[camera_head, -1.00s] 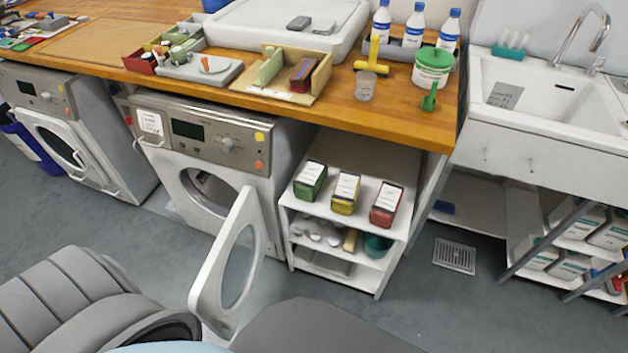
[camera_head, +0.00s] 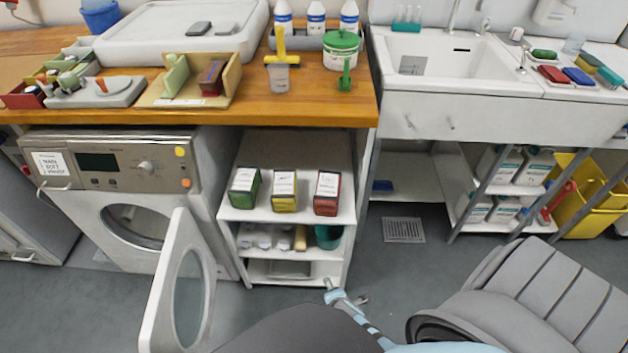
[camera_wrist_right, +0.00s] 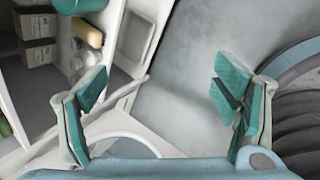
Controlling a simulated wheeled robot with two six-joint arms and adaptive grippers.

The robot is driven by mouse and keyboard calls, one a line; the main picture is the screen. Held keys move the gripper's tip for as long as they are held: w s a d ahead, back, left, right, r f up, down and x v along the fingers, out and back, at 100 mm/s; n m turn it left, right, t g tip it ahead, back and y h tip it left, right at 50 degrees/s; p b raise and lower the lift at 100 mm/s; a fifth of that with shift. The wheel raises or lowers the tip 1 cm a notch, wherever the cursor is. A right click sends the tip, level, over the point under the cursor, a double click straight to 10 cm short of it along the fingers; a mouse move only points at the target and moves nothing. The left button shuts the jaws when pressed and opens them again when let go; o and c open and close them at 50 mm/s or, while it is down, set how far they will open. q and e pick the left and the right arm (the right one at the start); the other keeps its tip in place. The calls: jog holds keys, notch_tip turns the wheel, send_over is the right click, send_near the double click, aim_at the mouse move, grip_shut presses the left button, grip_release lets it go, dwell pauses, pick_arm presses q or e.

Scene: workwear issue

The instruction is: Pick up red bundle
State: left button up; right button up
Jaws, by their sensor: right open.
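A red bundle (camera_head: 326,193), dark and block-shaped with a white label on top, sits on the middle shelf of the white unit. It is at the right end of a row with a yellow bundle (camera_head: 283,191) and a green bundle (camera_head: 244,188). My right gripper (camera_head: 345,294) is below and in front of the unit, apart from the red bundle. In the right wrist view the right gripper (camera_wrist_right: 160,95) is open with nothing between its teal-padded fingers. The red bundle is not clearly seen there. My left gripper is not in view.
An open washer door (camera_head: 181,285) juts out left of the unit. The wooden counter (camera_head: 300,110) overhangs it. Lower shelves hold grey items and a teal pot (camera_head: 328,237). Clear floor with a drain grate (camera_head: 403,229) lies to the right. Another flat red item (camera_head: 553,74) lies by the sink.

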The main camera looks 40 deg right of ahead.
jog(key=w+d+r+n+t+h+b, duration=0.25)
jog(key=w+r+n, duration=0.35)
jog(key=w, duration=0.4)
jog(key=n+t+h+b, duration=0.2)
jog(key=n+h+b, duration=0.15)
jog(key=n, duration=0.25)
send_near(328, 185)
jog(key=b+x, duration=0.3)
jog(key=b, duration=0.1)
jog(key=shift+w+a, duration=0.15)
jog(key=shift+w, duration=0.25)
jog(key=d+f+b, duration=0.1)
jog(key=w+d+f+b, duration=0.1)
jog(key=b, duration=0.1)
jog(key=shift+w+d+f, duration=0.15)
jog(key=shift+w+d, duration=0.3)
jog(key=shift+w, duration=0.1)
jog(key=shift+w+d, duration=0.25)
jog(key=shift+w, duration=0.05)
jog(key=shift+c, duration=1.1)
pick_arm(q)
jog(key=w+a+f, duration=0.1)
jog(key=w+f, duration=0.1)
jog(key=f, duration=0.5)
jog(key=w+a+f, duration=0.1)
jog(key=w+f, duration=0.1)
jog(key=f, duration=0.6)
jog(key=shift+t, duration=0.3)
pick_arm(e)
jog(key=c, duration=1.3)
